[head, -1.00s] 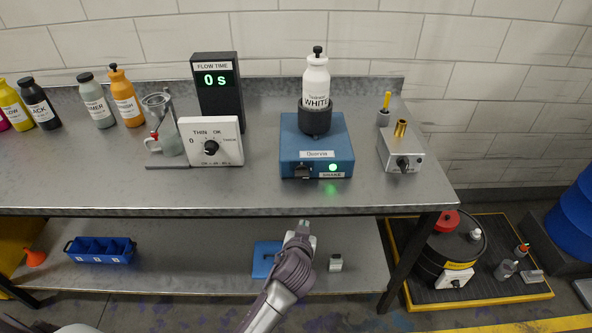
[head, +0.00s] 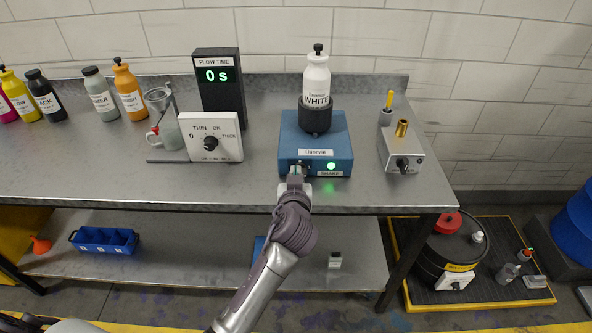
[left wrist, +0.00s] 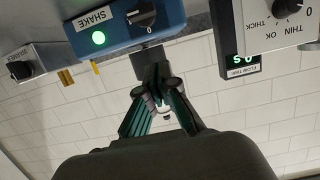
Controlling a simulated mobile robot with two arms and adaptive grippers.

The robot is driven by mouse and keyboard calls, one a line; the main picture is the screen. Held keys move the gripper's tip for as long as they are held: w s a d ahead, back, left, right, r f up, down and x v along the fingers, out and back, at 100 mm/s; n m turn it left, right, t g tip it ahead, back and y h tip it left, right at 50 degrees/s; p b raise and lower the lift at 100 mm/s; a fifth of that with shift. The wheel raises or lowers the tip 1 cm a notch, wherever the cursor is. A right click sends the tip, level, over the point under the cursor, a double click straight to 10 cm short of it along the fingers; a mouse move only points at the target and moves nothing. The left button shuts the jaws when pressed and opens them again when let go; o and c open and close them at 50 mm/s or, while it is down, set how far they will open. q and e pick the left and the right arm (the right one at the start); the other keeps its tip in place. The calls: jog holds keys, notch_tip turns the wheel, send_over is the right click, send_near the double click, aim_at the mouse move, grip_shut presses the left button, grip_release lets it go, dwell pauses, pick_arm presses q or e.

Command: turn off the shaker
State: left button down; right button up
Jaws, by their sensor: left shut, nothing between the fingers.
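The blue shaker (head: 316,140) stands on the metal bench and holds a white bottle labelled WHITE (head: 316,82) upright in its black cup. Its green light (head: 331,166) is lit beside the SHAKE label. My left gripper (head: 295,172) is shut and empty, at the lower left of the shaker's front face, covering most of the knob there. In the left wrist view the black knob (left wrist: 143,16) shows on the blue front, and the shut fingertips (left wrist: 155,75) point toward the shaker; whether they touch it I cannot tell. My right gripper is not in view.
A dial box (head: 210,137) and a flow time display (head: 218,88) reading 0 s stand left of the shaker. A grey box with a knob (head: 402,152) stands to its right. Several bottles stand at the far left. The bench front between is clear.

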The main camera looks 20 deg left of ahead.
pick_arm(q)
jog(key=w+f, duration=0.1)
jog(key=w, duration=0.1)
jog(key=w+a+f+p, duration=0.1)
jog(key=w+f, duration=0.1)
jog(key=w+a+f, duration=0.1)
jog(key=w, duration=0.1)
jog(key=shift+w+f+p, duration=0.2)
jog(key=shift+w+p, duration=0.1)
jog(key=shift+f, duration=0.65)
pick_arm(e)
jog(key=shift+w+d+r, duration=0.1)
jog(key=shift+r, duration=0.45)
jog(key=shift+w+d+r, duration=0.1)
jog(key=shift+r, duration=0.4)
